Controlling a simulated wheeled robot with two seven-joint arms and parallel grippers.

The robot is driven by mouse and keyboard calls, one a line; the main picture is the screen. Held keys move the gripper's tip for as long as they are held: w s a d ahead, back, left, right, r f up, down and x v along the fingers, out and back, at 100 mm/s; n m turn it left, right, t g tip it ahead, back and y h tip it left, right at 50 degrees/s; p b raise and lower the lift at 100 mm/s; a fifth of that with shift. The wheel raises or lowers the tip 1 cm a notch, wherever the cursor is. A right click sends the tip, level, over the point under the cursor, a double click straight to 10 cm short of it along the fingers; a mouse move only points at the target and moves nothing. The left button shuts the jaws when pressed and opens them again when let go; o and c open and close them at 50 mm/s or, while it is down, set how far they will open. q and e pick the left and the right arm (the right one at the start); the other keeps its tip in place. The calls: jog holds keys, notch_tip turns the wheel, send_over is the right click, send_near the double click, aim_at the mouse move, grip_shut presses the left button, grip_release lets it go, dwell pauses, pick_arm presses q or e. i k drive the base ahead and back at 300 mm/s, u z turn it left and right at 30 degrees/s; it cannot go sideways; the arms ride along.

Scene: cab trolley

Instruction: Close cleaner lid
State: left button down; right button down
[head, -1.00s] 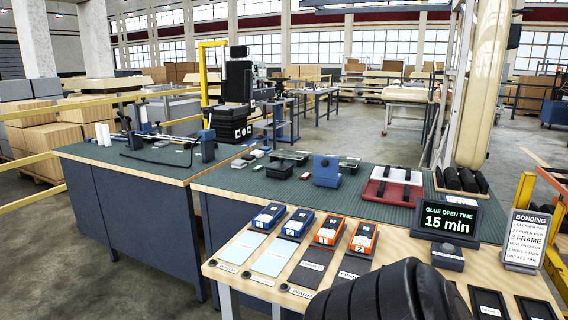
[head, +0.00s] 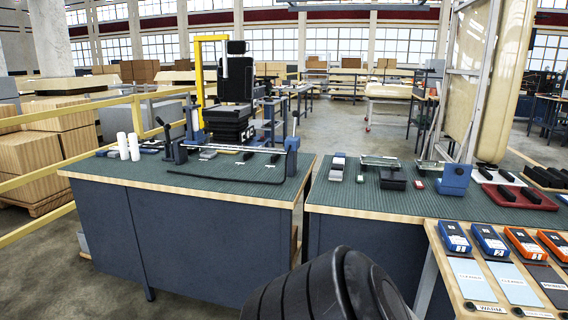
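Two blue boxes, marked 1 (head: 454,237) and 2 (head: 489,240), stand at the top of light blue cards on the wooden table at the lower right. Neither of my grippers is in view. A black ribbed part of my own arm fills the bottom middle.
A blue bench (head: 190,240) with a green mat, a long bar and white rolls (head: 128,146) stands at left. A second green-matted bench (head: 390,205) behind the boxes holds a red tray (head: 520,197) and small tools. Yellow rails (head: 60,110) run at far left.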

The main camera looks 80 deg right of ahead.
aim_at(456, 175)
jog(key=i, duration=0.1)
jog(key=z, duration=1.6)
